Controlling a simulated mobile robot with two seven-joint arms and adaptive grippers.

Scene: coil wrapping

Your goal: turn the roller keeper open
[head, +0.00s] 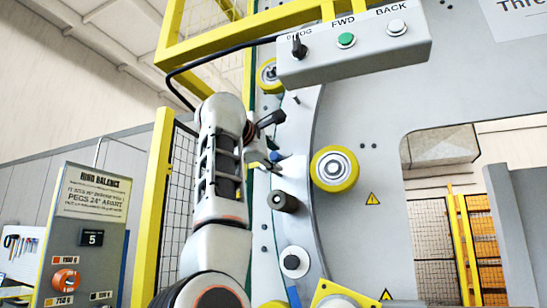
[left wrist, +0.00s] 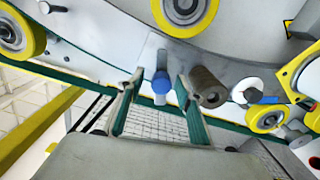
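The roller keeper has a blue handle (head: 276,157) on a grey plate on the machine's face, just above a dark roller (head: 285,201). In the left wrist view the blue handle (left wrist: 161,86) points toward the camera, with the dark brown roller (left wrist: 209,88) right of it. My left gripper (head: 272,140) is open at the keeper. In the left wrist view its two fingers (left wrist: 160,80) stand either side of the blue handle, with gaps visible on both sides. I cannot tell how deep the handle lies between them. My right gripper is not in view.
A yellow-rimmed roller (head: 334,169) sits right of the keeper. A white-faced roller (head: 294,262) is below. A control box (head: 355,45) hangs above the gripper. A yellow guard frame (head: 153,205) and a sign panel (head: 88,230) stand at left.

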